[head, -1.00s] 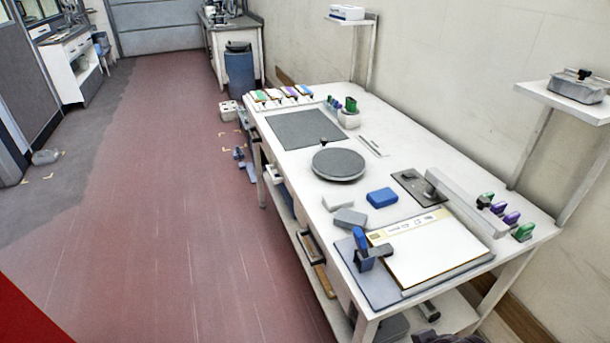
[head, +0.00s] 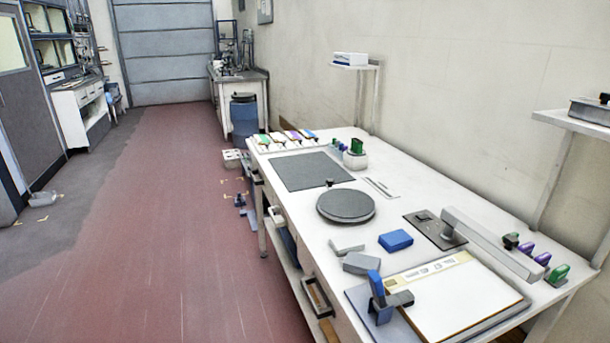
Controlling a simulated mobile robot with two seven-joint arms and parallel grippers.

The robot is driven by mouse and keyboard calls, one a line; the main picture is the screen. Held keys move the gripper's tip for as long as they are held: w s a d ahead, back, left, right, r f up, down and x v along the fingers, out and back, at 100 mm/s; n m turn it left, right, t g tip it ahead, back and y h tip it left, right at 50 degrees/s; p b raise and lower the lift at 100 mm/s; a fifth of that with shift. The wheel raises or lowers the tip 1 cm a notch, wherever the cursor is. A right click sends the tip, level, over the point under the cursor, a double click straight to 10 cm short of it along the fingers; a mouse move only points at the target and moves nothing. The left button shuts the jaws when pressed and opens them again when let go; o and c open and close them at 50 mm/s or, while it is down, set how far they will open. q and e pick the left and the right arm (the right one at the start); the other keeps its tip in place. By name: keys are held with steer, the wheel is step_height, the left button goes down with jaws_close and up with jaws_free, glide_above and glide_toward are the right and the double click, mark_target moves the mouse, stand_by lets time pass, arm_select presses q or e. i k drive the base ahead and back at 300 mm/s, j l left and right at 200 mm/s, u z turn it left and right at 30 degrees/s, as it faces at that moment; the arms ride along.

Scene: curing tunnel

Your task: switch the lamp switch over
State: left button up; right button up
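No lamp switch can be made out for certain. A dark plate (head: 428,236) lies on the white workbench (head: 420,188), with a small raised piece on it and a short post. A long grey bar (head: 490,243) runs from beside the post along the right of the bench. A grey box (head: 265,11) hangs on the far wall at the top, too small to read. Neither of my grippers is in view.
The bench holds a round grey turntable (head: 346,205), a dark mat (head: 306,171), a blue block (head: 395,240) and a clipboard-like white board (head: 460,300) at the near end. A blue bin (head: 244,116) stands beyond. The red floor (head: 160,230) left of the bench is mostly clear.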

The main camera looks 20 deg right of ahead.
mark_target(422, 216)
steer(key=z, duration=1.3)
